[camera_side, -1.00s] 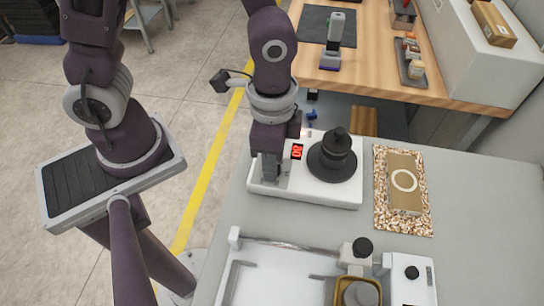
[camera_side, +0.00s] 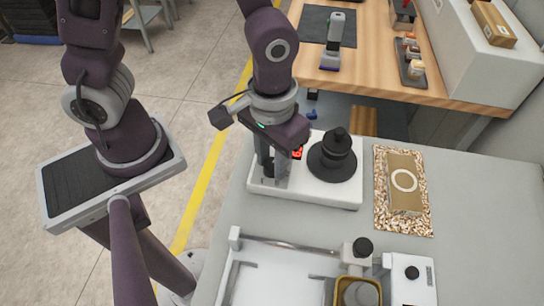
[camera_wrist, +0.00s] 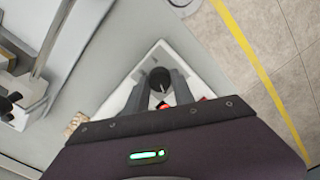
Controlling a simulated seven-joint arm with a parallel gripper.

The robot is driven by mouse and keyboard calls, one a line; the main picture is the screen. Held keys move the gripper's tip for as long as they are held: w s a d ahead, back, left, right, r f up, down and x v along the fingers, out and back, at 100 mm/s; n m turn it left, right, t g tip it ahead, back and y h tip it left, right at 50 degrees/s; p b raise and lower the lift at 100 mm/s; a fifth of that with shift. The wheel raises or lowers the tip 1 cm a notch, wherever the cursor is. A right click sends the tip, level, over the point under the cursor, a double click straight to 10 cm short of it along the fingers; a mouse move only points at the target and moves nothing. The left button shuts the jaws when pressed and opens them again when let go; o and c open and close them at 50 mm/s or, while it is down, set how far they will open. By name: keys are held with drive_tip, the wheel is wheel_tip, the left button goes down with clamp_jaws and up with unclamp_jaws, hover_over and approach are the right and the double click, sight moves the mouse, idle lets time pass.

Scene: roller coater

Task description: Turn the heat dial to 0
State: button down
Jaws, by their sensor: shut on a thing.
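The white heating unit (camera_side: 325,194) stands on the grey table with a black pot-like vessel (camera_side: 334,158) on its right part. My gripper (camera_side: 271,178) points down over the unit's left end. In the wrist view, the black heat dial (camera_wrist: 160,77) sits between the two grey fingers of my gripper (camera_wrist: 160,90), which are shut on it. In the side view the dial is mostly hidden by the fingers. The red display (camera_side: 297,154) is partly covered by my gripper, and its number cannot be read. A bit of red also shows in the wrist view.
A tan block with a white ring (camera_side: 404,190) lies on a speckled mat (camera_side: 419,222) to the right. A coater with a white bed (camera_side: 275,284) and a yellow-rimmed tray (camera_side: 358,283) stands in front. A wooden bench (camera_side: 380,75) is behind.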

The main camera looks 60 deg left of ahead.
sight(272, 163)
drive_tip(key=n, duration=0.5)
drive_tip(key=shift+n, duration=0.3)
drive_tip(key=n, duration=0.5)
drive_tip(key=shift+n, duration=0.4)
drive_tip(key=c, duration=1.1)
unclamp_jaws()
drive_tip(key=shift+o, duration=0.2)
wheel_tip(272, 163, up, 7)
drive_tip(key=shift+r, duration=0.1)
